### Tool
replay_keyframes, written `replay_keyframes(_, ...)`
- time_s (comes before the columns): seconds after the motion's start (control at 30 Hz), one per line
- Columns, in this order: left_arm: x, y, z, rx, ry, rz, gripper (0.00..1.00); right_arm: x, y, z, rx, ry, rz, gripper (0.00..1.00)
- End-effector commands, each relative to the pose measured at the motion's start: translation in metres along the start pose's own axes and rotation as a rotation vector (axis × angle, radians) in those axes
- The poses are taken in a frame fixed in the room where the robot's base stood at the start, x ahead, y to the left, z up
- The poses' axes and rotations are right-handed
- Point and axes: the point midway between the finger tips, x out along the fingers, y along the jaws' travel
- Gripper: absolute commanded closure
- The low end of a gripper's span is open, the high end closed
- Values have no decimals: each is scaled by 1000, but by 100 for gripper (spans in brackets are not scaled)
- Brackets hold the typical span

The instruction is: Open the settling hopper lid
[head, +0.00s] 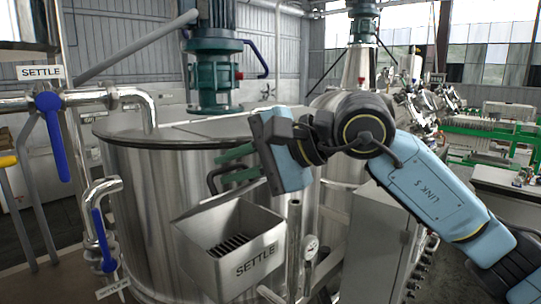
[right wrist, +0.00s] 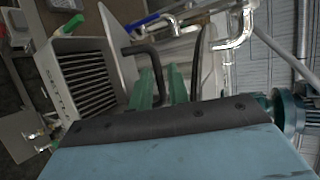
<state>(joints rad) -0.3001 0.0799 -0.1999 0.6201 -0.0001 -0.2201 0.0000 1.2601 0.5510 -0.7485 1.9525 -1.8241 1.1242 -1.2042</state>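The settling hopper (head: 222,265) is a steel box marked SETTLE on the front of the large tank. Its mouth is uncovered and a dark slatted grate (head: 230,245) shows inside; the grate also shows in the right wrist view (right wrist: 85,80). The lid (right wrist: 119,50) stands raised at the hopper's tank side, seen nearly edge-on. Its black bar handle (head: 211,181) sticks out toward the tank. My right gripper (head: 227,167) has its two green fingers on either side of this handle, close against it. In the right wrist view (right wrist: 161,82) the handle runs between the fingers. My left gripper is out of view.
The steel tank (head: 140,190) stands right behind the hopper. Pipes with blue valve levers (head: 52,130) are at the left. A pressure gauge (head: 311,246) and a grey cabinet (head: 375,245) stand close on the right.

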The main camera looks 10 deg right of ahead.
Motion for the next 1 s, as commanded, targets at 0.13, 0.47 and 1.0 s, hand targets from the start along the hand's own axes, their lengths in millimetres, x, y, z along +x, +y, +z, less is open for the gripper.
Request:
replay_keyframes(0.13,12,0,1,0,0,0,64,-31,2,-2,-2,6,-3,82)
replay_keyframes(0.47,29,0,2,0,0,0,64,-99,2,0,-2,4,-1,82)
replay_keyframes(1.0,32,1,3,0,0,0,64,-119,0,1,0,-1,0,88)
